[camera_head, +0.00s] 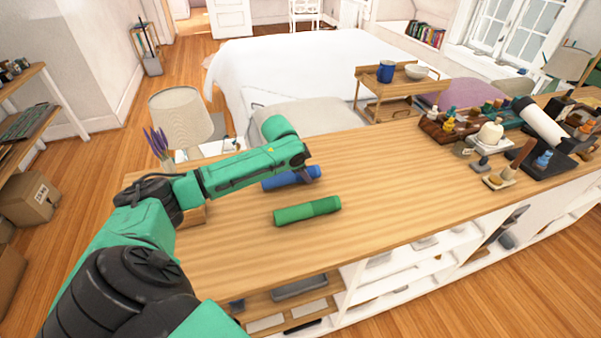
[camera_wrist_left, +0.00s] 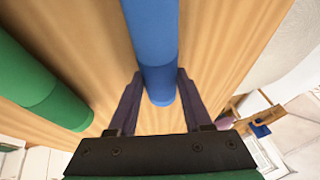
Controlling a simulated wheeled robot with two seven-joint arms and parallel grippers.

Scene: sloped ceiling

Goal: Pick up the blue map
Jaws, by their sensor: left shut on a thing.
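The blue map (camera_head: 283,179) is a rolled blue tube on the wooden counter top, partly hidden behind my left forearm in the head view. In the left wrist view the blue map (camera_wrist_left: 152,40) runs from the top edge down between the two fingers of my left gripper (camera_wrist_left: 153,88). The gripper is shut on the map near one end. In the head view the gripper (camera_head: 312,172) is mostly hidden by the arm. I cannot tell whether the map is lifted off the counter. My right gripper is not in view.
A green rolled tube (camera_head: 307,210) lies on the counter (camera_head: 400,190) close to the blue map, nearer the front edge. Trays with bottles and a white roll (camera_head: 538,122) crowd the right end. A lamp (camera_head: 181,115) stands beyond the left end. The counter's middle is clear.

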